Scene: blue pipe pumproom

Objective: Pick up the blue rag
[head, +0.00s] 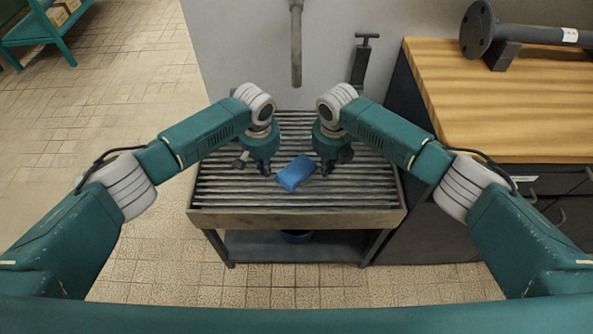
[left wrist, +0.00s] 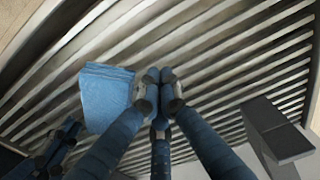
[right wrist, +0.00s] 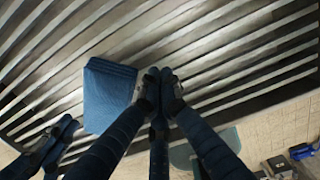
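The blue rag (head: 296,173) is a folded, block-like cloth lying on a slatted metal rack (head: 230,192). In the head view it lies between my two grippers. My left gripper (head: 265,171) is left of the rag, and my right gripper (head: 327,171) is right of it. In the left wrist view the rag (left wrist: 106,97) is just left of the fingertips (left wrist: 159,78). In the right wrist view the rag (right wrist: 108,95) is also left of the fingertips (right wrist: 160,78). Both grippers have their fingertips together, with nothing between them, apart from the rag.
A cabinet with a wooden top (head: 500,105) stands to the right, carrying a dark flanged pipe (head: 535,35). A grey wall with a vertical pipe (head: 296,45) is behind the rack. The floor at left is clear up to a green shelf (head: 45,30).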

